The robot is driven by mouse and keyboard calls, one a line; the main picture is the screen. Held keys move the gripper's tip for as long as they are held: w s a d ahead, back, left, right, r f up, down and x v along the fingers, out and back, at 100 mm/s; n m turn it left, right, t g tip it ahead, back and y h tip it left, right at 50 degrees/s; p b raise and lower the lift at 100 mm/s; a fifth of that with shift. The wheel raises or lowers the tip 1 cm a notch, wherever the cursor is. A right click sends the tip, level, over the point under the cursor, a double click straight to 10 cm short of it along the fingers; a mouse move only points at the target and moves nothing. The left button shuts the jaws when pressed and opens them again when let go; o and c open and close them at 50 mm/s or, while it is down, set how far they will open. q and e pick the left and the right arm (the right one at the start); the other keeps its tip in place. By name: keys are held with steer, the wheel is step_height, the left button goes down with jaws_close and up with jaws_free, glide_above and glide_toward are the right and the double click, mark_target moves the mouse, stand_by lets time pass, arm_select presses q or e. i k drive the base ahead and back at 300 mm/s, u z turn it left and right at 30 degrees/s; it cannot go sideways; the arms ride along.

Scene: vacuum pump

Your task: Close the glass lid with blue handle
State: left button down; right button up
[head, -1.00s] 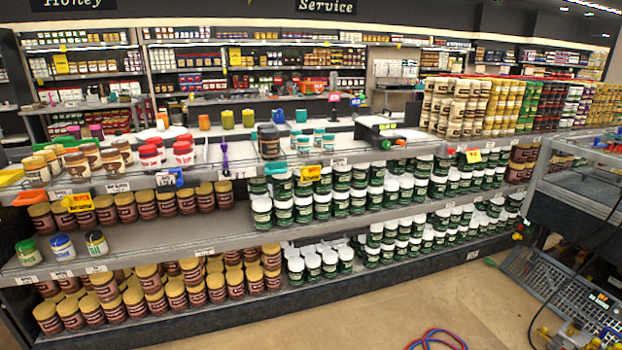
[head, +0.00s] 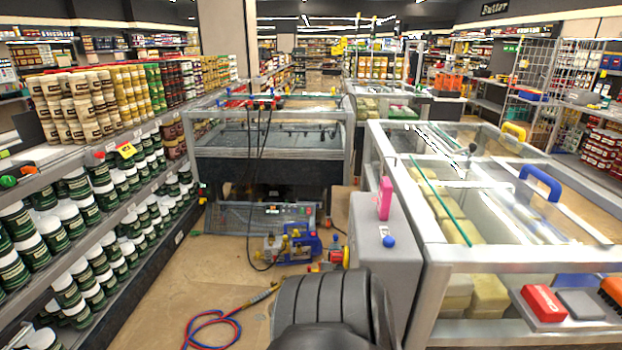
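The glass lid (head: 500,184) lies on top of the glass display case at the right, and its blue handle (head: 541,182) stands up near the right side. A yellow handle (head: 514,131) sits farther back on the same case. Pale blocks show inside through the glass. I cannot tell exactly how far the lid stands open. A dark ribbed arm link at the bottom middle looks like mine. Neither of my grippers shows in the head view.
A vacuum pump (head: 290,245) with gauges stands on the floor ahead. Red and blue hoses (head: 212,325) lie on the floor. Shelves of jars (head: 70,205) line the left. Another glass case (head: 270,130) stands behind the pump. Bare floor (head: 165,285) lies left of centre.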

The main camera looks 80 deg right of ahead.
mark_target(553, 197)
steer(key=z, duration=4.05)
steer(key=i, duration=1)
